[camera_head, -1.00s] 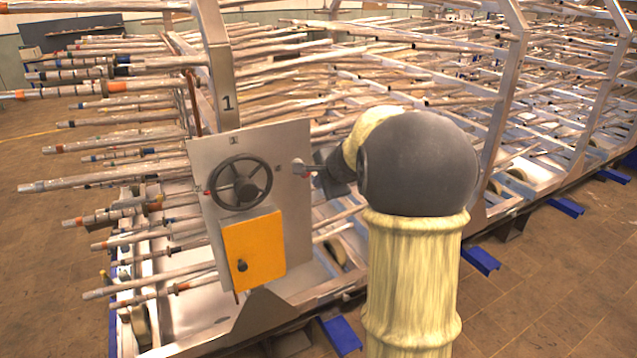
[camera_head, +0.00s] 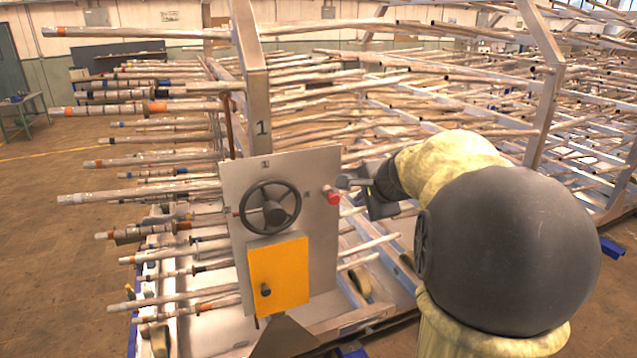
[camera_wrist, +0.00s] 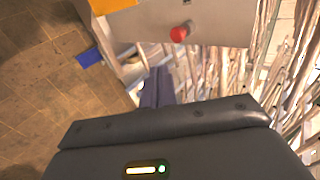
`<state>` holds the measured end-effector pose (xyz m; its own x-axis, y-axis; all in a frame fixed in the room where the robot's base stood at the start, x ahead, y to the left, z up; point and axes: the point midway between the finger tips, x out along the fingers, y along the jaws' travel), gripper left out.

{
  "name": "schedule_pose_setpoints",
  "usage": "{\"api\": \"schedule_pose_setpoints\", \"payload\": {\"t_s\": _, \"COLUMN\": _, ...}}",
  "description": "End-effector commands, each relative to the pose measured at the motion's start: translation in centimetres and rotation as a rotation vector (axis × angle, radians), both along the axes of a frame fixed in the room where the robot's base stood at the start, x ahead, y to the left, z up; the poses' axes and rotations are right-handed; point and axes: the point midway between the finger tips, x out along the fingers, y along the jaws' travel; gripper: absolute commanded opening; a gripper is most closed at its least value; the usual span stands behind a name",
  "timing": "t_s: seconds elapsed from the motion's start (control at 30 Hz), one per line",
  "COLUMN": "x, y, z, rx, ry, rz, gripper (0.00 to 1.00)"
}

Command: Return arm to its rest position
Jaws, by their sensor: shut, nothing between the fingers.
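My gripper (camera_head: 345,182) is shut and empty. In the head view it points left at the right edge of the grey panel, close to the red knob (camera_head: 331,196). My arm's large dark joint and cream-covered links fill the right side and hide part of the rack. In the wrist view the closed dark fingers (camera_wrist: 157,88) show in the middle, with the red knob (camera_wrist: 178,34) beyond them and apart from them.
The grey panel (camera_head: 225,185) carries a black handwheel (camera_head: 270,207) and an orange door (camera_head: 279,277) with a dark knob. A metal rack (camera_head: 252,75) of long wrapped rods stretches behind, several rods sticking out left. Open brown floor (camera_head: 50,240) lies at left.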

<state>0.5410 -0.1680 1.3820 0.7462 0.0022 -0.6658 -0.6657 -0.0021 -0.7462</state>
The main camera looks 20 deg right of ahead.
Motion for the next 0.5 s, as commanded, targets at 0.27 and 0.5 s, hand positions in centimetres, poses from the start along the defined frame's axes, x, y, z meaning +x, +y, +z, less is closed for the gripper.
{"api": "schedule_pose_setpoints", "payload": {"t_s": 0.27, "x": -0.9, "y": 2.0, "z": -2.4, "rx": -0.063, "ry": 0.062, "rz": 0.086, "gripper": 0.00}}
{"api": "schedule_pose_setpoints", "payload": {"t_s": 0.5, "x": -6.8, "y": 9.5, "z": -11.4, "rx": -0.362, "ry": 0.289, "rz": 0.525, "gripper": 0.00}}
